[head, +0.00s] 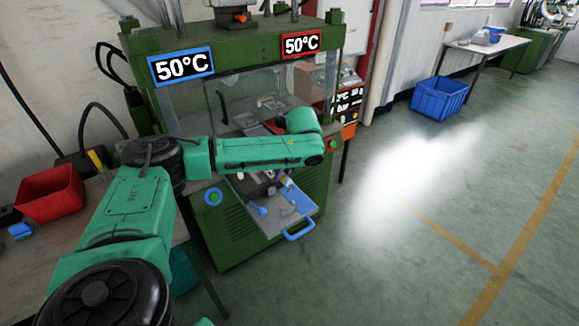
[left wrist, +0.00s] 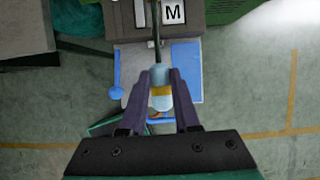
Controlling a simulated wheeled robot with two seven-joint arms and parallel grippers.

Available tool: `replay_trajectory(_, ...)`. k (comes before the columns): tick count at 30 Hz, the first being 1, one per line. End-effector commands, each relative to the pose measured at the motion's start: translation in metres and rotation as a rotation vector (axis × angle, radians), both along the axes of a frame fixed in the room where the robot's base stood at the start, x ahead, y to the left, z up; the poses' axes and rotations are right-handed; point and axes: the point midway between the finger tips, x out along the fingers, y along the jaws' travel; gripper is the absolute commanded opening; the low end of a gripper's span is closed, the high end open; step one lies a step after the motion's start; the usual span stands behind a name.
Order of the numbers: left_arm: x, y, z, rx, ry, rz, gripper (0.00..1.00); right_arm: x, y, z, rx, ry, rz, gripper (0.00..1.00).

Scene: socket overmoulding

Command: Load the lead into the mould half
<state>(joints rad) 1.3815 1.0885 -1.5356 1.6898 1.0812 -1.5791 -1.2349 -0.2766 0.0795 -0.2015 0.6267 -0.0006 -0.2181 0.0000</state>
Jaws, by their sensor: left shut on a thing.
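The lead (left wrist: 160,92) is between the two fingers of my left gripper (left wrist: 160,78) in the left wrist view. Its held end is light blue and yellow, and a dark thin cable runs from it toward the top of the picture. My left gripper is shut on that end. The mould half (left wrist: 190,14) is a grey-brown block with a white "M" label at the top of the view. The cable overlaps it in the picture; I cannot tell whether they touch. In the head view my left arm partly covers the mould half (head: 258,190). My right gripper is not in view.
The block rests at a pulled-out grey tray (head: 294,208) with a blue handle (head: 299,231) on the green press (head: 235,232). Two press signs read 50°C. A red bin (head: 50,194) stands on the left table. A blue crate (head: 438,98) sits on the floor; floor to the right is clear.

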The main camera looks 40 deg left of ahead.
Motion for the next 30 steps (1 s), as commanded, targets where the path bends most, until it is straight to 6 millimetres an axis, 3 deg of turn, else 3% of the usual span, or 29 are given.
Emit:
replay_trajectory(3,0.000,0.000,0.000,0.000,0.000,0.001,0.00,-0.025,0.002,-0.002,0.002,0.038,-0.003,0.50)
replay_trajectory(7,0.000,0.000,0.002,0.001,-0.001,0.001,0.00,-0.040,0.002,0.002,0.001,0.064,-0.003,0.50)
replay_trajectory(12,0.000,0.001,0.005,0.004,-0.004,-0.001,0.00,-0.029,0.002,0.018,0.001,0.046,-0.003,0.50)
replay_trajectory(17,0.000,0.001,-0.016,0.004,-0.004,0.000,0.00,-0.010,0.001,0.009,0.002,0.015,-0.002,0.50)
replay_trajectory(30,-0.001,0.001,-0.055,0.004,-0.003,-0.001,0.00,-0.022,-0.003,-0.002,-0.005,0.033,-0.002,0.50)
